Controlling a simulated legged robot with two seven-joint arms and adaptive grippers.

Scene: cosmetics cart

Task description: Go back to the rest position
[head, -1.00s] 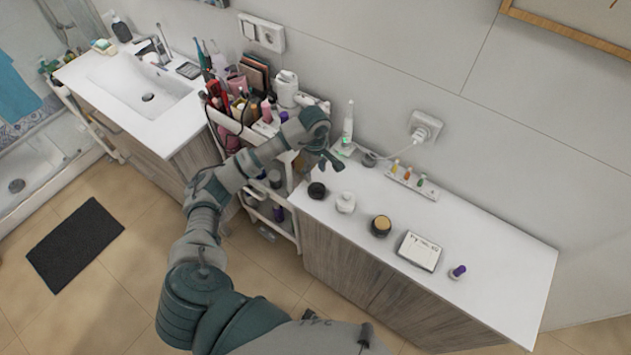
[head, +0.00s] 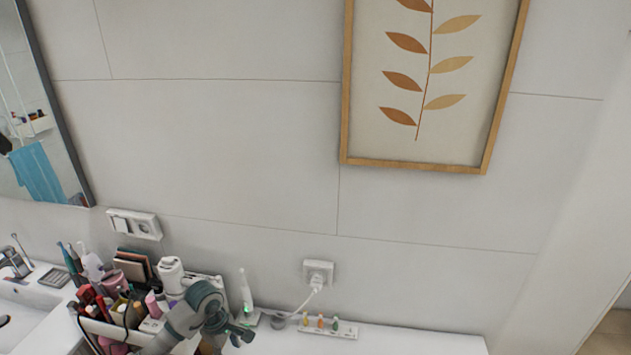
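My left arm comes up from the bottom of the head view, and my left gripper (head: 243,333) is at its end, above the left end of the white countertop (head: 400,343). It is small and partly turned away, so I cannot tell whether its fingers are open or shut. The cosmetics cart (head: 97,327), packed with bottles and tubes, stands just left of the arm. My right gripper is not in view.
An electric toothbrush (head: 246,291) stands on its charger behind the gripper. A wall plug (head: 318,272) and a rack of small bottles (head: 328,326) are to its right. The sink (head: 20,320) is far left. A framed leaf picture (head: 432,85) hangs above.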

